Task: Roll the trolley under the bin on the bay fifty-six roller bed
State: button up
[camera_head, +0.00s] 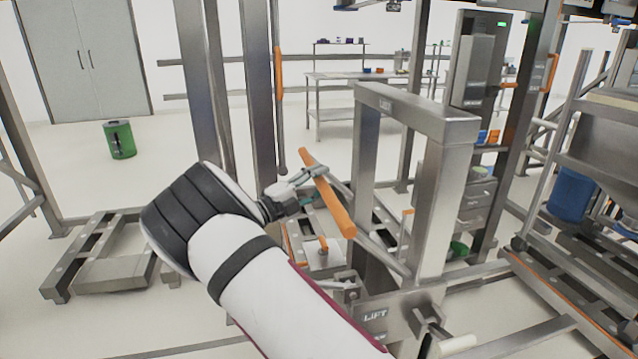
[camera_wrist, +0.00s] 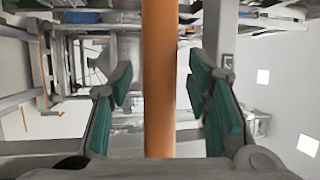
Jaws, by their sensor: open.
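An orange handle bar (camera_head: 327,190) slants across the middle of the head view, joined to grey metal links. My gripper (camera_head: 303,180) is at its upper part. In the wrist view the orange bar (camera_wrist: 158,80) runs between the green-padded fingers of my gripper (camera_wrist: 163,92), with a gap on each side. The gripper is open and not clamped on it. I cannot tell which parts belong to the trolley. The bin and bay number cannot be made out.
Steel posts (camera_head: 262,90) stand close behind the gripper. A low metal frame (camera_head: 110,262) lies at the left, and a rail bed (camera_head: 560,300) at the lower right. A green container (camera_head: 120,140) stands on open floor at the back left.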

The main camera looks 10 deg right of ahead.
grip_shut()
jog(key=shift+d, duration=0.1)
